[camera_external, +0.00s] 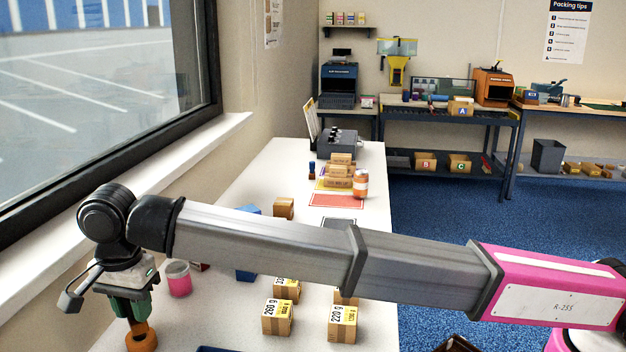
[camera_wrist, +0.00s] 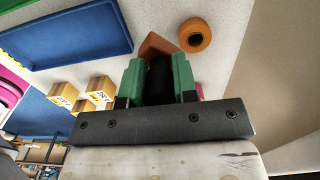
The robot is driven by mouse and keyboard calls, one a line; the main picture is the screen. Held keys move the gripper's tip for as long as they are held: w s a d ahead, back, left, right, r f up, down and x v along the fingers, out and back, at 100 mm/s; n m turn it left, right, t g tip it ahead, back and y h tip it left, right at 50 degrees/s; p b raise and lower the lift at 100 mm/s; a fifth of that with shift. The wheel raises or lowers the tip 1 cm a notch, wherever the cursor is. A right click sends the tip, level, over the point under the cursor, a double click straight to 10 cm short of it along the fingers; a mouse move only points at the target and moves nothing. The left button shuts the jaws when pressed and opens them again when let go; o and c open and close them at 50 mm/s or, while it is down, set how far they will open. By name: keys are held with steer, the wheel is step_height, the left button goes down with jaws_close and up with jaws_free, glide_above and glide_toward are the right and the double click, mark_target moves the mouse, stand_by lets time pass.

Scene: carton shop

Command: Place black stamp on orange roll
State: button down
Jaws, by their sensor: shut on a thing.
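My gripper (camera_wrist: 157,75) has green fingers shut on the black stamp (camera_wrist: 158,72), which sits between them in the wrist view. A flat orange-brown piece (camera_wrist: 152,44) shows just beyond the stamp; I cannot tell whether it is the stamp's base. The orange roll (camera_wrist: 195,35), a ring with a dark hole, lies on the white table beside and apart from the stamp in the wrist view. In the external view my gripper (camera_external: 130,308) points down at the table's left edge, with orange (camera_external: 140,338) below it. The stamp is mostly hidden there.
A blue tray (camera_wrist: 75,35) lies near the roll. Several small cartons (camera_external: 277,318) with number labels stand on the table to the right. A pink cup (camera_external: 178,278) stands close to my gripper. The window wall (camera_external: 140,165) runs along the left.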

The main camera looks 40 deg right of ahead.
steer(key=w+f, duration=0.1)
steer(key=w, duration=0.1)
steer(key=w+f, duration=0.2)
steer(key=w, duration=0.1)
steer(key=w+f, duration=0.1)
steer(key=w, duration=0.2)
steer(key=shift+f, duration=0.35)
steer(key=shift+d+f, duration=0.1)
steer(key=shift+f, duration=1.95)
steer(key=c, duration=0.9)
jaws_free()
steer(key=shift+f, duration=0.1)
step_height(320, 180, up, 12)
